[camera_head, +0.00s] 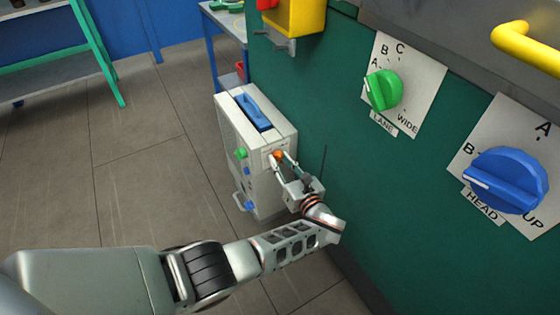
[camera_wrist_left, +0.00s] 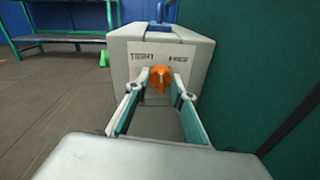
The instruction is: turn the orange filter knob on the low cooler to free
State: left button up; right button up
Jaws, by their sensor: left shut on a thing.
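The low cooler (camera_head: 247,150) is a pale box on the floor against the green panel. Its orange filter knob (camera_head: 278,155) sits on the face turned to me, partly hidden by my left gripper (camera_head: 280,163). In the left wrist view the orange knob (camera_wrist_left: 160,77) lies between the two fingertips of my left gripper (camera_wrist_left: 160,80), which is shut on it. Lettering shows above the knob on both sides; the left word looks like "TIGHT", the right one is hard to read. The pointer's exact setting cannot be told. My right gripper is not in view.
A blue handle (camera_head: 252,112) tops the cooler, and a green knob (camera_head: 240,153) is on its left side. The green panel (camera_head: 330,180) stands close at right, with a green dial (camera_head: 383,90) and a blue dial (camera_head: 508,181). Floor at left is clear.

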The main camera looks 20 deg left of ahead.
pick_arm(q)
jog(key=m, duration=0.4)
jog(key=m+g, duration=0.1)
jog(key=m, duration=0.4)
jog(key=shift+s, duration=0.1)
jog(key=shift+m, duration=0.3)
dwell(0.4)
jog(key=o, duration=1.1)
jog(key=shift+r, duration=0.15)
notch_tip(320, 180, up, 10)
jog(key=shift+r, duration=0.1)
